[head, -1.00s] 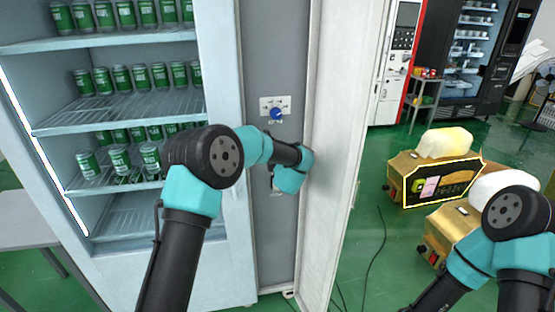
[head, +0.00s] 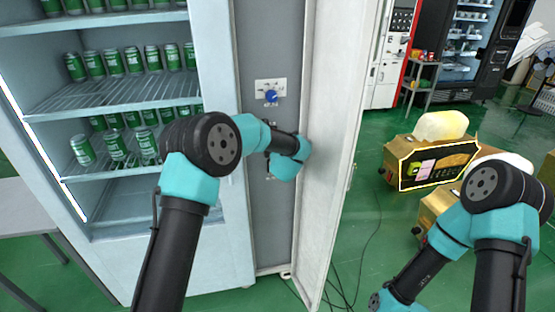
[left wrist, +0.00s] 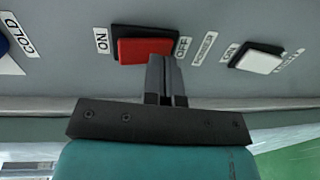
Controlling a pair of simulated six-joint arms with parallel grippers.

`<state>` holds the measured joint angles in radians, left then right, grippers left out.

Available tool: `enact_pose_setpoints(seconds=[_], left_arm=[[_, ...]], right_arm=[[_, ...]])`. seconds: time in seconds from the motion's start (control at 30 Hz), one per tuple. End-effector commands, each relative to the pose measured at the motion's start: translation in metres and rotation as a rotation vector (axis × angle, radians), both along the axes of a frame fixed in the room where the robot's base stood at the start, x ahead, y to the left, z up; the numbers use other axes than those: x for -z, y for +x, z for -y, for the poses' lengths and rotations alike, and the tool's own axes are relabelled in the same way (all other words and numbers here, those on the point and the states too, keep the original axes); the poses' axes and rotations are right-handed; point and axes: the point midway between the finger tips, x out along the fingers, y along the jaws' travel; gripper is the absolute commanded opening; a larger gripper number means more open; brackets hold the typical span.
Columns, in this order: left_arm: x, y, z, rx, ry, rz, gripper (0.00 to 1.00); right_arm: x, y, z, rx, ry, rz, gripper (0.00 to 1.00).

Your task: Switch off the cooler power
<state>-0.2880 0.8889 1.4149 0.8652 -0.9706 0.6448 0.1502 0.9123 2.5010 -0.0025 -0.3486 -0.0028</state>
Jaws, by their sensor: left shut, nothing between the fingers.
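The red power switch (left wrist: 138,50) sits in a black frame on a grey panel in the left wrist view. ON is printed at its left, OFF at its right, with a POWER label beyond. My left gripper (left wrist: 162,62) is shut and empty. Its fingertips overlap the lower right part of the red switch, near the OFF end; I cannot tell whether they touch it. In the head view the left wrist is inside the narrow bay beside the cooler (head: 226,240), and my arm hides the switch and fingers. My right arm is at the lower right; its gripper is out of frame.
A white switch (left wrist: 259,62) marked ON sits to the right of the red one. A blue knob (head: 271,96) is higher on the panel. The open white door (head: 334,120) stands close to the right of my left wrist. Gold machines (head: 400,178) sit on the floor at right.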

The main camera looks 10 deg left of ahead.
Motion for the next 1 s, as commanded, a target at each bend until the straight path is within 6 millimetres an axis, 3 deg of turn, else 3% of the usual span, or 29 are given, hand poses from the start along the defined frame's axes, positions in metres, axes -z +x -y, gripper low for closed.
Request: enact_pose_setpoints(seconds=[0.2, 0.6, 0.8, 1.0], left_arm=[[0.006, -0.03, 0.024, 0.019, 0.003, -0.004, 0.0], [0.019, -0.098, 0.049, 0.015, 0.001, -0.004, 0.0], [0.023, -0.117, 0.056, 0.015, 0.0, -0.003, 0.0], [0.024, -0.119, 0.056, 0.014, 0.001, -0.002, 0.0]], right_arm=[[0.0, 0.0, 0.0, 0.0, 0.0, 0.0, 0.43], [0.0, 0.0, 0.0, 0.0, 0.0, 0.0, 0.43], [0.0, 0.0, 0.0, 0.0, 0.0, 0.0, 0.43], [0.0, 0.0, 0.0, 0.0, 0.0, 0.0, 0.43]])
